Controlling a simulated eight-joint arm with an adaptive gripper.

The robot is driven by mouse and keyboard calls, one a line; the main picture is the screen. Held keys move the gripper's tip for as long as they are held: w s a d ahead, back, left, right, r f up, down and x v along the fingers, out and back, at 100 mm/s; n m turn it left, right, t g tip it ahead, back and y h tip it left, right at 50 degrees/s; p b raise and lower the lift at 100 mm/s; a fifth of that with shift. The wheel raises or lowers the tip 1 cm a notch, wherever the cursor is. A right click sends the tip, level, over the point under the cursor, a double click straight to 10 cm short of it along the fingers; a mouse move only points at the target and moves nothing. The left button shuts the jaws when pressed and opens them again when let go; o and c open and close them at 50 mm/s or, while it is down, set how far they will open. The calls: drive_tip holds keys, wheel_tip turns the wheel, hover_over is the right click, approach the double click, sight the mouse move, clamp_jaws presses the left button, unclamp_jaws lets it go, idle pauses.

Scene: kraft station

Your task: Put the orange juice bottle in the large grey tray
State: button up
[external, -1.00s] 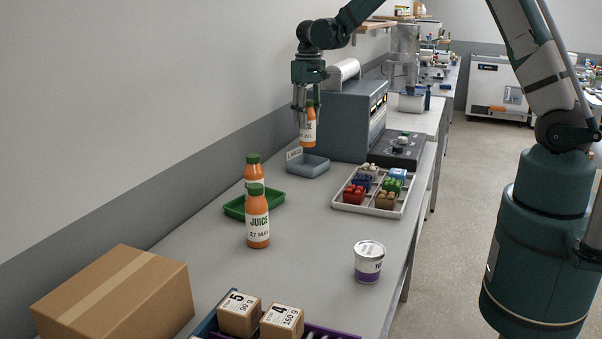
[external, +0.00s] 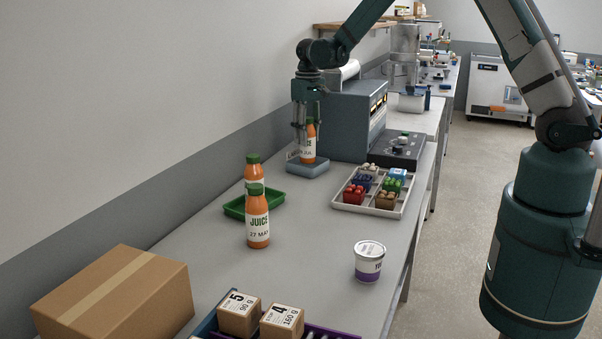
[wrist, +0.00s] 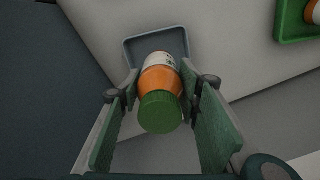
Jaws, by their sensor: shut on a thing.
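My gripper (external: 307,128) is shut on an orange juice bottle (external: 308,150) with a green cap. The bottle is upright, with its lower end at or just above the grey tray (external: 308,171), which bears a white label reading LARGE. In the wrist view the bottle (wrist: 161,82) is between the two finger pads, and the grey tray (wrist: 129,52) shows behind its lower end. I cannot tell whether the bottle touches the tray floor. Another juice bottle (external: 257,222) stands on the table nearer the camera, and one more (external: 253,168) stands at the green tray (external: 235,207).
A dark grey machine (external: 350,118) stands right beside the grey tray. A compartment tray (external: 345,206) of small coloured blocks is to the right. A yogurt cup (external: 369,262), a cardboard box (external: 115,300) and a bin with small boxes (external: 240,313) are nearer.

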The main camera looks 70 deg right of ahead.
sight(308, 118)
drive_tip(key=shift+f, duration=1.45)
drive_tip(key=shift+f, duration=0.15)
drive_tip(key=o, duration=1)
drive_tip(key=shift+o, duration=0.2)
drive_tip(key=shift+r, duration=6.15)
